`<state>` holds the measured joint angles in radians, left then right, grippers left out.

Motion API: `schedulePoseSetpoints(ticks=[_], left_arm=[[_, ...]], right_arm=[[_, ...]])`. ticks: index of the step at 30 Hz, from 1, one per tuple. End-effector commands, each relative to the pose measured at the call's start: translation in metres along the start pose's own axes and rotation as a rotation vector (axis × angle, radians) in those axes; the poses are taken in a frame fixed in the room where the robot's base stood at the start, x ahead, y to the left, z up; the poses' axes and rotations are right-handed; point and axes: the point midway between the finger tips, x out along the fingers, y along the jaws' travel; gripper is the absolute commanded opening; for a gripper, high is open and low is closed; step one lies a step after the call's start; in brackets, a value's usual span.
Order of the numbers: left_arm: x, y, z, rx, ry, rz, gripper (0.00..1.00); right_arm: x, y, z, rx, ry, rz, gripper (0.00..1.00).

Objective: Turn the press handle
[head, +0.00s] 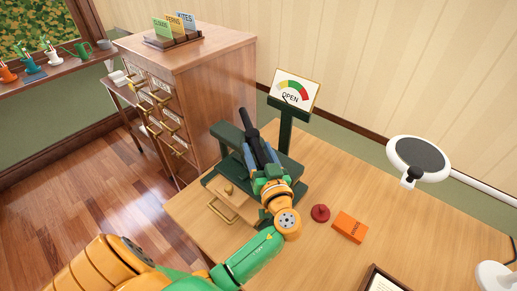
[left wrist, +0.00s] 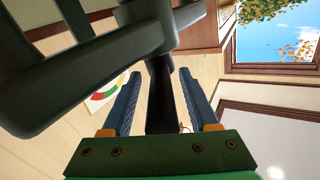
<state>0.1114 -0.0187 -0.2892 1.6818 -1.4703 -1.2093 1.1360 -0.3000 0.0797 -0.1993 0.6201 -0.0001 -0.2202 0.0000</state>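The dark green press (head: 228,137) stands on the wooden desk, with its black handle (head: 247,124) pointing up and slightly left. My left gripper (head: 259,150) is at the handle, its blue fingers on either side of the bar. In the left wrist view the black handle (left wrist: 160,95) runs between the two fingers of my left gripper (left wrist: 163,88). Narrow gaps show beside it, so the fingers look open and not clamped. My arm hides part of the press. My right gripper is not in view.
A red knob-like piece (head: 320,212) and an orange box (head: 349,227) lie right of the press. A white round-headed stand (head: 418,158) is at the right. A card-drawer cabinet (head: 205,75) stands close behind left. The desk's right middle is clear.

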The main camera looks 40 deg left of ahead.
Motion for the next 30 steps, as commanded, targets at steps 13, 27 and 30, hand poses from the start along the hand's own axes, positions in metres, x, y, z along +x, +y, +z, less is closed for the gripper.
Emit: schedulePoseSetpoints(ticks=[13,27,30], left_arm=[[-0.0004,-0.0001,0.0002,0.001,0.0,0.0,0.0],[-0.0004,-0.0001,0.0004,0.002,-0.001,-0.001,0.0],[-0.0004,-0.0001,0.0005,0.002,-0.001,-0.001,0.0]], right_arm=[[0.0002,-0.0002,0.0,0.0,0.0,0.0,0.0],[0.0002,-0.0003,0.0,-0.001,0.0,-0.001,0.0],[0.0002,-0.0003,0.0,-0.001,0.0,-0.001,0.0]])
